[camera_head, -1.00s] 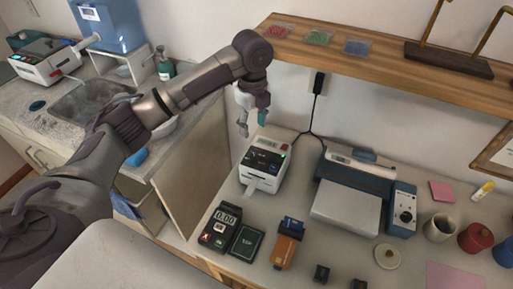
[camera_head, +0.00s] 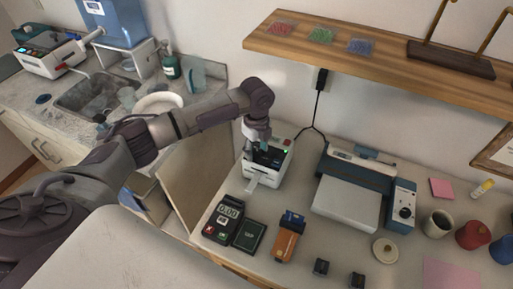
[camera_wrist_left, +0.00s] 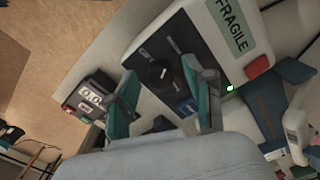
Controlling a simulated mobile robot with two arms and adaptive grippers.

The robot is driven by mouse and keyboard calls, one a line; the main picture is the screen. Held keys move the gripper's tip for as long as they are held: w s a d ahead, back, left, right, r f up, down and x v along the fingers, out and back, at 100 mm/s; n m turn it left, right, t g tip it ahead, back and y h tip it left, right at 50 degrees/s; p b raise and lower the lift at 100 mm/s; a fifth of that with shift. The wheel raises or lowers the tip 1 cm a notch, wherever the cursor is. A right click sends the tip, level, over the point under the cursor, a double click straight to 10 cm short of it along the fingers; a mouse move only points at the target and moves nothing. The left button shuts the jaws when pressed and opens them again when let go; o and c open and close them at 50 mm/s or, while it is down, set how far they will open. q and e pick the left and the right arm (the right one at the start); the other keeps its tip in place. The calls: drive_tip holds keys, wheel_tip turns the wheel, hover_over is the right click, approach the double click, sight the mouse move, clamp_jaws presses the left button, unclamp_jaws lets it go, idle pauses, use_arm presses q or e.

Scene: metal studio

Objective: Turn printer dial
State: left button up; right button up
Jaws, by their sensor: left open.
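The white printer (camera_head: 271,176) with a dark top panel stands on the table below the shelf, a paper strip at its front. In the left wrist view, the printer (camera_wrist_left: 223,60) shows a FRAGILE label, a red button and a lit green light. Its round black dial (camera_wrist_left: 158,74) with a pale mark sits on the dark panel. My left gripper (camera_head: 257,145) is over the printer's top, pointing down. In the left wrist view, its open teal-padded fingers (camera_wrist_left: 160,68) appear on either side of the dial. I cannot tell whether they touch it. My right gripper is not in view.
A blue and white machine (camera_head: 350,200) with its own knob stands to the right. A card reader (camera_head: 224,219), a dark box (camera_head: 249,236) and an orange device (camera_head: 288,238) lie in front. A wooden shelf (camera_head: 340,52) overhangs behind. A black cable runs up the wall.

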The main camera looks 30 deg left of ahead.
use_arm(q)
drive_tip(key=c, duration=0.8)
drive_tip(key=shift+c, duration=1)
clamp_jaws()
drive_tip(key=shift+s+r+n+p, duration=0.1)
drive_tip(key=shift+r+n+p, duration=0.1)
drive_tip(key=shift+n+p, duration=0.65)
drive_tip(key=n+p, duration=0.4)
drive_tip(key=shift+p, duration=0.4)
drive_tip(key=n+p, duration=0.3)
drive_tip(key=n, duration=0.1)
drive_tip(key=shift+f+n+p, duration=0.15)
drive_tip(key=shift+n+p, duration=0.7)
drive_tip(key=shift+n, duration=0.3)
